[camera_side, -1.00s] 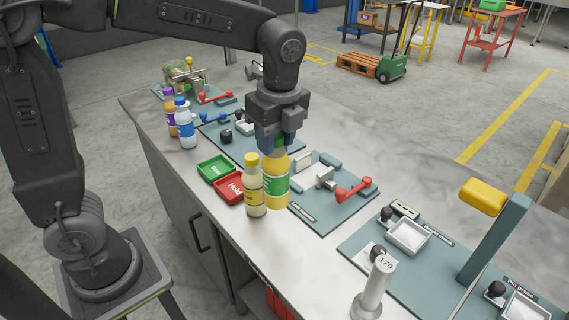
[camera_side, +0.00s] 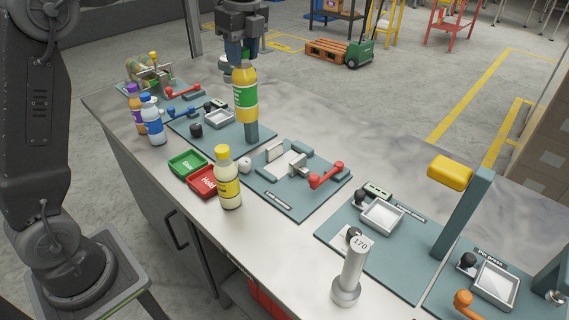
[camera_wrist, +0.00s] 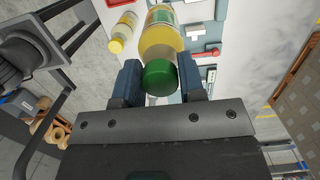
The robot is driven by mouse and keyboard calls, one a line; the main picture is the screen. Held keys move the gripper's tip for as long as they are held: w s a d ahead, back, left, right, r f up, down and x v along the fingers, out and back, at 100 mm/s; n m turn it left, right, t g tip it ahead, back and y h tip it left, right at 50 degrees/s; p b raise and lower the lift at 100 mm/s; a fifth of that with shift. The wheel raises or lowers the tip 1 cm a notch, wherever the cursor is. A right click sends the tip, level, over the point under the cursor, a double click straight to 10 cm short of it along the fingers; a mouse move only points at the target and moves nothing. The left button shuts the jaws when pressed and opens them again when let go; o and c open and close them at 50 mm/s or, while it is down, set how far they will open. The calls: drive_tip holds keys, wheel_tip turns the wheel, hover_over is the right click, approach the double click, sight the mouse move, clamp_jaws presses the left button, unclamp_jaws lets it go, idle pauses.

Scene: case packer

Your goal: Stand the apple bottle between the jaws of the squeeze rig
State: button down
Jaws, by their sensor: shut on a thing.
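The apple bottle (camera_side: 245,97), with yellow juice, a green label and a green cap, hangs upright in my gripper (camera_side: 242,58). My gripper is shut on its cap end, which also shows between the fingers in the wrist view (camera_wrist: 160,79). The bottle is in the air; in the side view it appears above and left of the squeeze rig. The squeeze rig (camera_side: 297,190) is a teal plate with pale jaws (camera_side: 298,163) and a red lever (camera_side: 326,175). I see nothing standing between the jaws.
A yellow-capped bottle (camera_side: 229,185) stands in front of the rig, beside the red tray (camera_side: 202,182) and green tray (camera_side: 187,163). A teal post (camera_side: 251,132) shows below the held bottle. A press (camera_side: 462,222) and a post marked 170 (camera_side: 350,270) stand to the right.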

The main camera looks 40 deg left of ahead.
drive_tip(key=w+a+f, duration=0.2)
drive_tip(key=a+f, duration=0.3)
drive_tip(key=a, duration=0.1)
drive_tip(key=w+d+f, duration=0.6)
drive_tip(key=d+f, duration=0.4)
drive_tip(key=f, duration=0.1)
drive_tip(key=shift+d+f, duration=0.2)
drive_tip(key=shift+w+f, duration=0.1)
drive_tip(key=c, duration=0.7)
unclamp_jaws()
drive_tip(key=shift+f, duration=0.1)
drive_tip(key=r, duration=0.4)
drive_tip(key=d+r, duration=0.1)
drive_tip(key=r, duration=0.7)
drive_tip(key=shift+d+r, duration=0.2)
